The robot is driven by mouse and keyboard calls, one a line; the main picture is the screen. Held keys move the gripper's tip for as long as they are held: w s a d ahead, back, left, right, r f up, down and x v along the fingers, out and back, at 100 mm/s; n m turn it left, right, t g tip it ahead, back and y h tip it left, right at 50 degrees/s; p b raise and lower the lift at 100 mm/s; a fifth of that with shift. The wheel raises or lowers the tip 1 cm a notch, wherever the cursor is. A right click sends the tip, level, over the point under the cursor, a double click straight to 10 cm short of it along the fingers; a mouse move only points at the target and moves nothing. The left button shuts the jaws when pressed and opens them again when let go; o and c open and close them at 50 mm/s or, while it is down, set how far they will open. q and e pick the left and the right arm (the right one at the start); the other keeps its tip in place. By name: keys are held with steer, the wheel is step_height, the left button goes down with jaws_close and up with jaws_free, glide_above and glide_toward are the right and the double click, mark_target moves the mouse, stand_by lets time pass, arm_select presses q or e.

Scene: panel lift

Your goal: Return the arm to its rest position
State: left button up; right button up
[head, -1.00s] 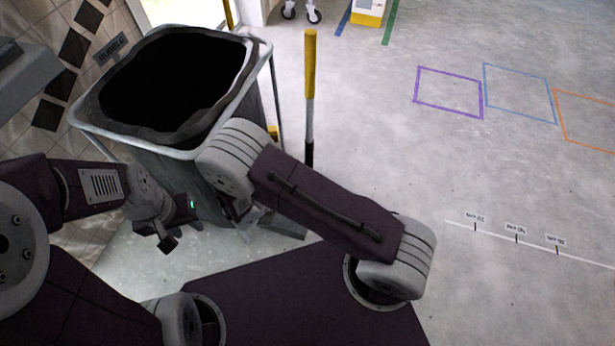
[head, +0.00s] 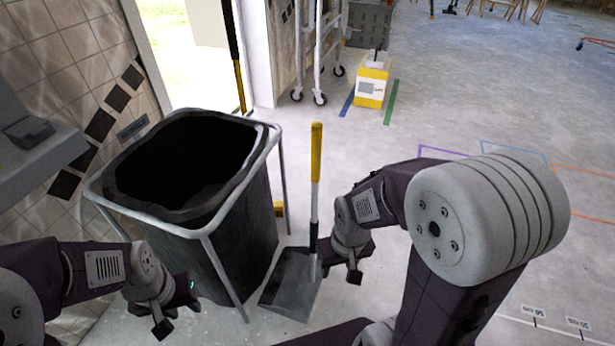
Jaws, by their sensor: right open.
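My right arm (head: 445,215) is folded at the right of the head view, its grey joint large in the foreground. My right gripper (head: 338,266) hangs open and empty, pointing down close to the long-handled dustpan (head: 290,285); I cannot tell whether they touch. My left arm (head: 70,275) comes in low from the left. My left gripper (head: 178,314) points down in front of the rubble bin (head: 235,235), its fingers apart with nothing seen between them.
The bin stands against the tiled wall (head: 70,80) with a black liner and dark inside. The dustpan's yellow-topped handle (head: 316,160) stands upright beside it. A yellow box (head: 371,88) and a wheeled rack (head: 318,50) are further back. Open floor with taped outlines lies to the right.

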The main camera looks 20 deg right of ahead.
step_height(320, 180, up, 32)
steer(key=p, duration=3)
steer(key=shift+r+p, duration=0.2)
steer(key=shift+p, duration=0.1)
